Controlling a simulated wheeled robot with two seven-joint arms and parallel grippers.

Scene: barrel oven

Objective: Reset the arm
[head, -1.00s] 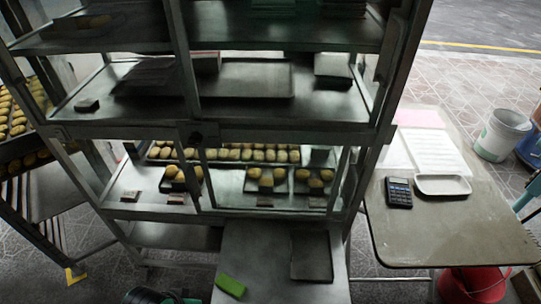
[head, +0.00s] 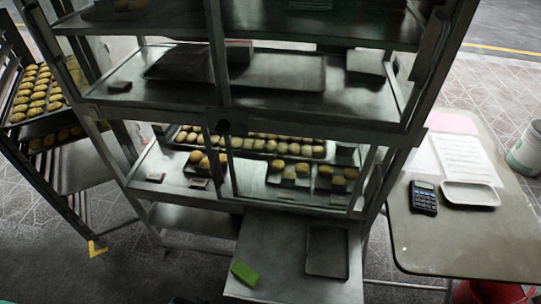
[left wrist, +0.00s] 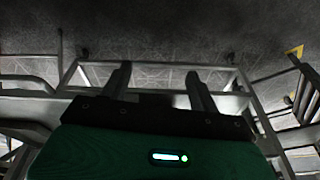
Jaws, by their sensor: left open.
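My left gripper (left wrist: 160,82) shows in the left wrist view with its two dark fingers apart and nothing between them. Beyond the fingers are a metal frame and the dark floor. Neither gripper shows in the head view, and my right gripper is not seen anywhere.
A metal display cabinet (head: 262,128) with trays of buns stands in front. A low metal shelf (head: 268,258) holds a green object (head: 244,273) and an empty tray (head: 327,252). A bun rack (head: 72,142) stands left. A table (head: 455,250) at right holds a calculator (head: 424,198) and white tray (head: 470,194).

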